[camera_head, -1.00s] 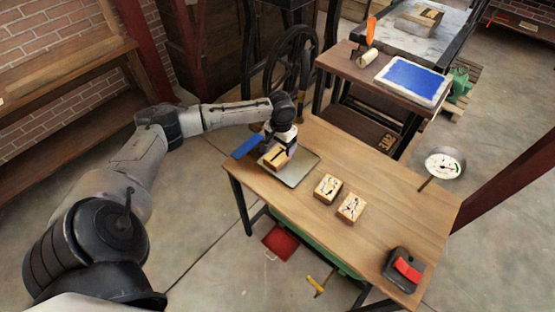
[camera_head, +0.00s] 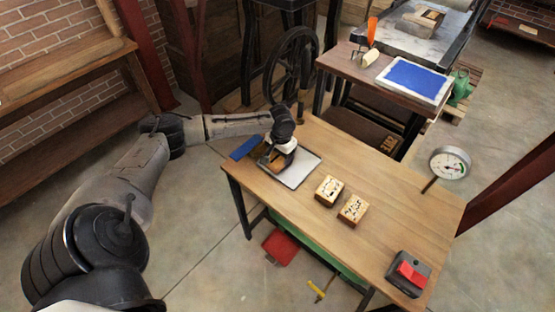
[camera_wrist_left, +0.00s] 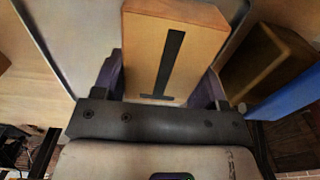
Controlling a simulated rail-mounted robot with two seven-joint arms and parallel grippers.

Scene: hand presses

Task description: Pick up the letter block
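The letter block, pale wood with a black letter-like bar on its face, fills the upper middle of the left wrist view (camera_wrist_left: 160,35). My left gripper (camera_wrist_left: 162,85) has one dark finger against each side of it and appears shut on it. In the head view my left gripper (camera_head: 277,160) is low over the grey metal tray (camera_head: 303,171) at the table's left end, and it mostly hides the block there. I cannot tell whether the block touches the tray. My right gripper is not in view.
Two wooden blocks with black marks, one (camera_head: 329,190) beside the other (camera_head: 353,209), lie right of the tray. A blue bar (camera_head: 245,147) lies left of it. A red-and-black device (camera_head: 408,272) sits at the near right corner.

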